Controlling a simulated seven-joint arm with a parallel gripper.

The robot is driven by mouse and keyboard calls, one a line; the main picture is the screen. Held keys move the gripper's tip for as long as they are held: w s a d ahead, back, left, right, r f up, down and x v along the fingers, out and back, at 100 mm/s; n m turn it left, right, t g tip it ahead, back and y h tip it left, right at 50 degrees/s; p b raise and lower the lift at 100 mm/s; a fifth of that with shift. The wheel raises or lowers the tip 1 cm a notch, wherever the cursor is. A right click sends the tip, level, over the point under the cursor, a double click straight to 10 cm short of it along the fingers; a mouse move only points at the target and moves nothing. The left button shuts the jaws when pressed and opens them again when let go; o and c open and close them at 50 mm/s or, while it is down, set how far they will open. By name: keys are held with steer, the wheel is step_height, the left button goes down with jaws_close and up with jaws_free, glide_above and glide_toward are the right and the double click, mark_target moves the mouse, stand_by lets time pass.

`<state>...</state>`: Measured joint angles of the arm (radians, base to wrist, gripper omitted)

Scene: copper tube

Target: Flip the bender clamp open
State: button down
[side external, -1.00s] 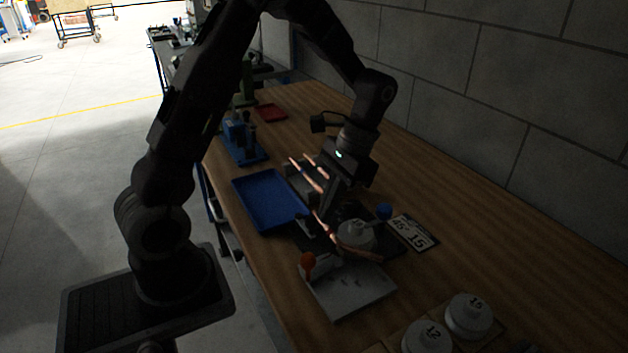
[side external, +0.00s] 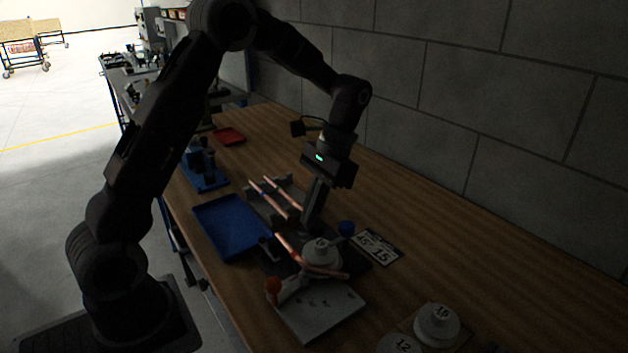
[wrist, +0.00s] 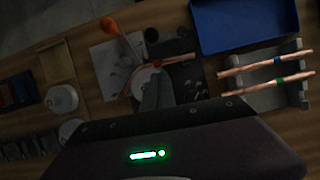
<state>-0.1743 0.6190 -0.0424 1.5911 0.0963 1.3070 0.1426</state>
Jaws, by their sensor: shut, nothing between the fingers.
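The bender has a pale round die (side external: 322,252) on a dark base, with a grey plate (side external: 318,314) in front. A copper tube (side external: 333,273) runs across the bender beside the die; it also shows in the wrist view (wrist: 172,62). I cannot tell the clamp's exact position. My gripper (side external: 309,226) is shut and empty, pointing down just behind the die. In the wrist view, its fingers (wrist: 157,92) hide part of the bender.
A blue tray (side external: 232,226) lies left of the bender. A grey rack (side external: 256,207) holding copper tubes (side external: 283,195) stands behind. A number card (side external: 376,246) lies to the right. Spare dies, marked 15 (side external: 436,325) and 12 (side external: 402,344), stand at front right. Bench beyond the card is clear.

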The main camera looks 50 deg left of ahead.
steer(key=v, duration=0.7)
steer(key=shift+r, duration=0.35)
steer(key=shift+w, duration=0.1)
